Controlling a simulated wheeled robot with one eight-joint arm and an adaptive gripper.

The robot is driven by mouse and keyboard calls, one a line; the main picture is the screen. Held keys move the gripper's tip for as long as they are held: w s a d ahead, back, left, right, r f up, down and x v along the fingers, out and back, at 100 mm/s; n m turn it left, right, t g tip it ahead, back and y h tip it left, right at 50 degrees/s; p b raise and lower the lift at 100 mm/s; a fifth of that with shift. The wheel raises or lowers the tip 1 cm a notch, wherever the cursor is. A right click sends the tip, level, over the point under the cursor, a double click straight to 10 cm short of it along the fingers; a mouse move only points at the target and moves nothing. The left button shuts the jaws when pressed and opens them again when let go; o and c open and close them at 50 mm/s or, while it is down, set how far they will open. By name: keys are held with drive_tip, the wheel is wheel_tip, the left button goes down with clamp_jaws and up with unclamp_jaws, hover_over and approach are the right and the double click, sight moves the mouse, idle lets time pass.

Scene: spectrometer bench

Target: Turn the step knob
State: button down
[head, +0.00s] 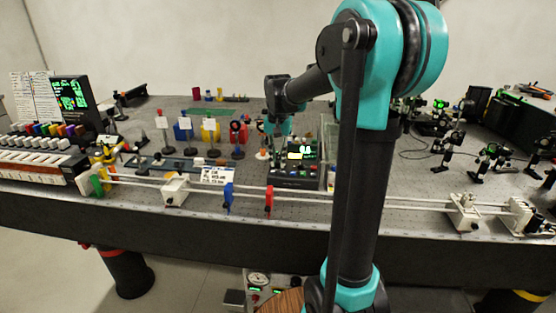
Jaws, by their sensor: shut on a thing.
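A small dark control box (296,178) with a lit green and yellow display stands on the optical bench, near the middle of the head view. My gripper (277,148) points down at the left side of this box, below the teal wrist. It is small and dark in the picture. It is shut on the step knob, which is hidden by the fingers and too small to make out. The knob's angle cannot be told.
White rails (330,197) run along the bench's front edge, with a blue clamp (228,196) and a red clamp (269,201). Optics on posts stand left and right of the box. My upper arm hides the area right of centre.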

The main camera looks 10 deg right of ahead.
sight(278, 163)
drive_tip(key=c, duration=1.4)
unclamp_jaws()
drive_tip(key=shift+c, duration=0.2)
wheel_tip(278, 163, up, 12)
